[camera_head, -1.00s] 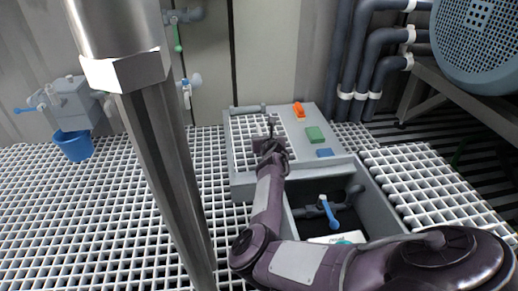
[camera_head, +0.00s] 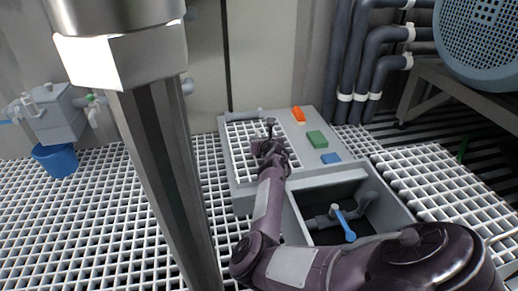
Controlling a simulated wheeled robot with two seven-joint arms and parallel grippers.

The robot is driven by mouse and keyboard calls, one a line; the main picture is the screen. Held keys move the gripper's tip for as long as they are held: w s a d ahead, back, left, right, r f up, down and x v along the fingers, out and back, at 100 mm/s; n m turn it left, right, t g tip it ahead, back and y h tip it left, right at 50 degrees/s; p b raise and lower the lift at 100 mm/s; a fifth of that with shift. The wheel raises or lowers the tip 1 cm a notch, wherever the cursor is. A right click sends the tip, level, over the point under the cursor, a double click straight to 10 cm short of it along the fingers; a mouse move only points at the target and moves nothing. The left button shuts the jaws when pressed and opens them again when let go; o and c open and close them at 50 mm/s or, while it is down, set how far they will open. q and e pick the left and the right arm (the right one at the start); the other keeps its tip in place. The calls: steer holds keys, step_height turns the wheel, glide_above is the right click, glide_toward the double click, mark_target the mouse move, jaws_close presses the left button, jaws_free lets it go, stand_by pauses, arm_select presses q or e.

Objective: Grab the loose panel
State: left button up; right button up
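A white grid panel (camera_head: 243,139), which seems to be the loose panel, lies on the left part of a grey platform (camera_head: 331,173). My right gripper (camera_head: 270,133) is over the panel's right side, with the arm reaching up from the bottom right. A small dark upright piece shows at the gripper's tip; I cannot tell whether it is a finger or a handle. The fingers are too small and dark to tell if they are open or shut, or touching the panel. My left gripper is not in view.
Orange (camera_head: 298,114), green (camera_head: 317,139) and blue (camera_head: 331,158) blocks sit on the platform's right. In front is an open pit with a blue-handled valve (camera_head: 343,224). A thick metal post (camera_head: 160,170) stands at left. Dark pipes (camera_head: 352,70) run behind.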

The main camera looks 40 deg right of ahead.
jaws_close()
stand_by(0.5)
stand_by(0.5)
